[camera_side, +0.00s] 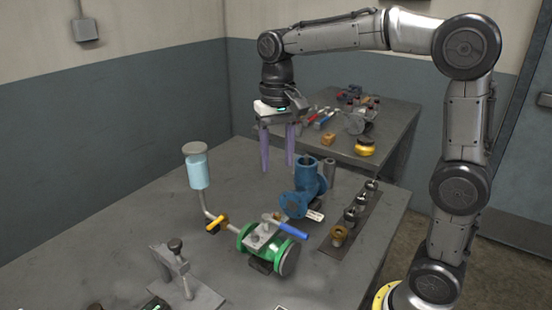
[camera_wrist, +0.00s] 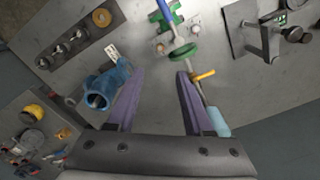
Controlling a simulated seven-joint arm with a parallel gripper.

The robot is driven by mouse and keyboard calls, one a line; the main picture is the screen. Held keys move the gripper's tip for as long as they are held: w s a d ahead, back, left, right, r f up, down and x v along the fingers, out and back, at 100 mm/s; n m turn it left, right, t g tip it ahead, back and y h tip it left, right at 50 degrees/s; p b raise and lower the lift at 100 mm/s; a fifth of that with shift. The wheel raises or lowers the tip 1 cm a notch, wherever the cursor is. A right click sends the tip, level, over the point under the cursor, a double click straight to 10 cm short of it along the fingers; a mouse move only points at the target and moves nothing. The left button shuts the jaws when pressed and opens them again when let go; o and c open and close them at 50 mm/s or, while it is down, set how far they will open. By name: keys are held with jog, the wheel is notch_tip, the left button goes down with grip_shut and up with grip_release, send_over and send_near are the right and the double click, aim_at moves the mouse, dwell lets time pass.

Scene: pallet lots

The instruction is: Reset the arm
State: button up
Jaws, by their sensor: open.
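My gripper (camera_side: 277,147) hangs from the arm above the far part of the grey work table (camera_side: 130,215). Its two purple fingers point down, spread apart, with nothing between them. In the wrist view my gripper (camera_wrist: 160,76) is also open and empty, above bare table. The blue pipe fitting (camera_side: 303,190) stands to the right of the fingers in the side view and clear of them. It shows left of the fingers in the wrist view (camera_wrist: 106,84).
A green valve with a blue lever (camera_side: 246,238), a light-blue cylinder (camera_side: 197,171) on a pipe and a clamp (camera_side: 174,270) stand on the table. A strip with several fittings (camera_side: 325,249) lies at right. A second table (camera_side: 395,112) behind holds tools and a yellow part (camera_side: 364,146).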

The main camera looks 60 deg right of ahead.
jog(key=s+r+n+t, duration=0.1)
jog(key=s+r+t, duration=0.25)
jog(key=s, duration=0.85)
jog(key=s+a+f+n+t, duration=0.1)
jog(key=s+f+n+t, duration=0.1)
jog(key=s+f+n, duration=0.3)
notch_tip(320, 180, down, 2)
jog(key=shift+s+f+n, duration=0.25)
jog(key=shift+s+n, duration=0.05)
jog(key=shift+s, duration=0.5)
jog(key=shift+a, duration=0.1)
